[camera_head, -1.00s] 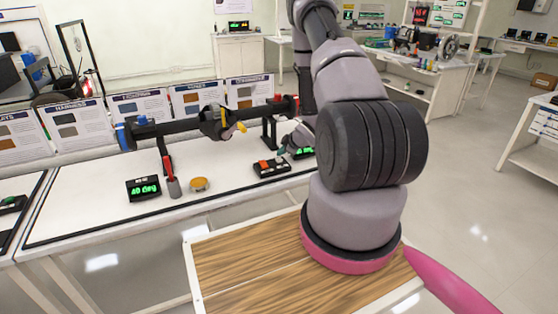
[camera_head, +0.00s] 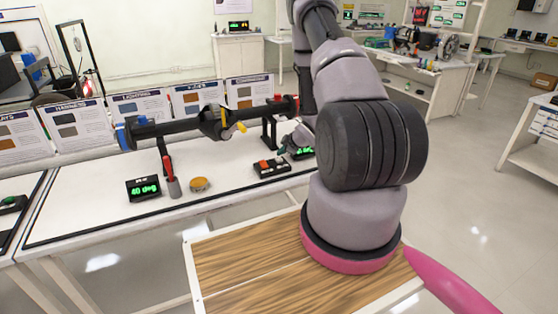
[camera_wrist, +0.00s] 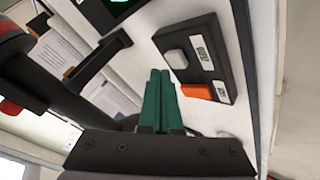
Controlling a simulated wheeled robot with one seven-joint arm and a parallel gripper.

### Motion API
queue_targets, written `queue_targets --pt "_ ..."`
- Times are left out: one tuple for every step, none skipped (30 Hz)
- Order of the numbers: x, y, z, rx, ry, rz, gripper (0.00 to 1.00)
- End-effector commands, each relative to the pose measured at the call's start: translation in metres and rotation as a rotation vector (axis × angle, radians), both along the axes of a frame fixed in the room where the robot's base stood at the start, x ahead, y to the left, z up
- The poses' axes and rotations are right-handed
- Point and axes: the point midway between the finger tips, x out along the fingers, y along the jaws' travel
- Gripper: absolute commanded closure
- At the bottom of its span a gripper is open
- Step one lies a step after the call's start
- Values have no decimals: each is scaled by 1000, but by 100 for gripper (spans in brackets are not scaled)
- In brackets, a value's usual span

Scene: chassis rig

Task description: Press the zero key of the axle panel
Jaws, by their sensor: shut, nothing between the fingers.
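The axle panel (camera_head: 271,169) is a small black box on the white bench, with an orange key and a pale grey key on top. In the wrist view the panel (camera_wrist: 222,70) lies to the right of the fingers, with the grey key (camera_wrist: 175,59) farther up and the orange key (camera_wrist: 196,92) nearer. White labels sit beside the keys, too small to read surely. My gripper (camera_head: 283,151) is shut and empty, just behind the panel in the head view. Its green fingertips (camera_wrist: 160,72) appear beside the keys; I cannot tell whether they touch the panel.
A green-lit display (camera_head: 302,153) stands behind the panel, partly covered by my arm. A dark axle (camera_head: 180,128) on stands spans the bench behind. A 40 deg display (camera_head: 144,188), a red-handled tool (camera_head: 170,178) and a yellow disc (camera_head: 199,184) stand to the left.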

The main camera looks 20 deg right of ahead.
Motion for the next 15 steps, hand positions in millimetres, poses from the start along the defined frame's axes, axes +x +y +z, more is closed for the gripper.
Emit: queue_targets --pt "0 0 -1 0 0 0 100" --pt "0 0 -1 0 0 0 100" --pt "0 0 -2 0 0 0 100" --pt "0 0 -3 0 0 0 100" --pt "0 0 -4 0 0 0 100" --pt "0 0 -6 0 0 0 100" --pt "0 0 -7 0 0 0 100" --pt "0 0 -7 0 0 0 100" --pt "0 0 -8 0 0 0 100" --pt "0 0 -8 0 0 0 100" --pt "0 0 -8 0 0 0 100" --pt "0 0 -8 0 0 0 100" --pt "0 0 -8 0 0 0 100" --pt "0 0 -8 0 0 0 100" --pt "0 0 -8 0 0 0 100"
